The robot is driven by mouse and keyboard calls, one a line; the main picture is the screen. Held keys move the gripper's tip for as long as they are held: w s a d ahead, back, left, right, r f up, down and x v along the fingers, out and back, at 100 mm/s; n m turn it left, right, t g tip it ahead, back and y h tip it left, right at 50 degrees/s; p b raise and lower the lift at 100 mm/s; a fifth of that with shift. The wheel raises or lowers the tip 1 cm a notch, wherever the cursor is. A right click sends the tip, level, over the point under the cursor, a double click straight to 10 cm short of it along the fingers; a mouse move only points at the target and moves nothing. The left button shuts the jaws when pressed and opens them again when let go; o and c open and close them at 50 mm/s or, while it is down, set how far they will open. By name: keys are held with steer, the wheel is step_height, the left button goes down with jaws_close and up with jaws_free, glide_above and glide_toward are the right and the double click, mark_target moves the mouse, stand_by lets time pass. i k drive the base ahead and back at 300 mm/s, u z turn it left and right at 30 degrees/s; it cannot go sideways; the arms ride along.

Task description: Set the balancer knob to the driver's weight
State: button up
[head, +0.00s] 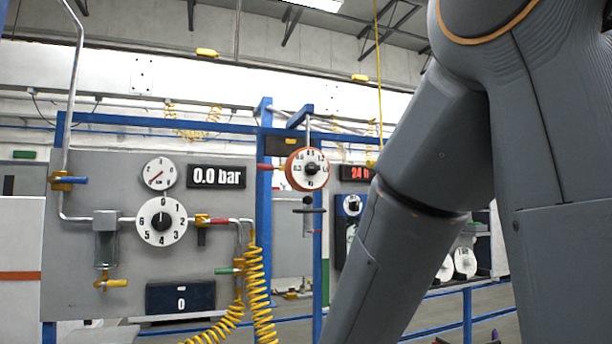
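A round dial with an orange rim, a white numbered face and a black centre knob (311,168) hangs from the blue frame near the middle of the head view; it looks like the balancer knob. Its small numbers are hard to read, so I cannot tell its exact setting. A dark tool-like part (308,210) hangs upright below it; I cannot tell whether it is the driver. No driver weight is readable. My arm fills the right side of the view, and its lower end runs out of the bottom edge. My gripper is not in view.
A grey panel (75,270) at left carries a gauge (158,173), a "0.0 bar" display (217,177), a 0-to-6 dial (162,221) and a dark "0" box (180,297). Yellow coiled hoses (258,290) hang beside it. A red-digit display (355,173) is partly hidden by my arm.

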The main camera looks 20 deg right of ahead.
mark_target(312, 168)
steer(key=z, duration=0.5)
steer(key=k, duration=0.6)
steer(key=z, duration=0.7)
steer(key=i, duration=1.1)
steer(key=u, duration=0.65)
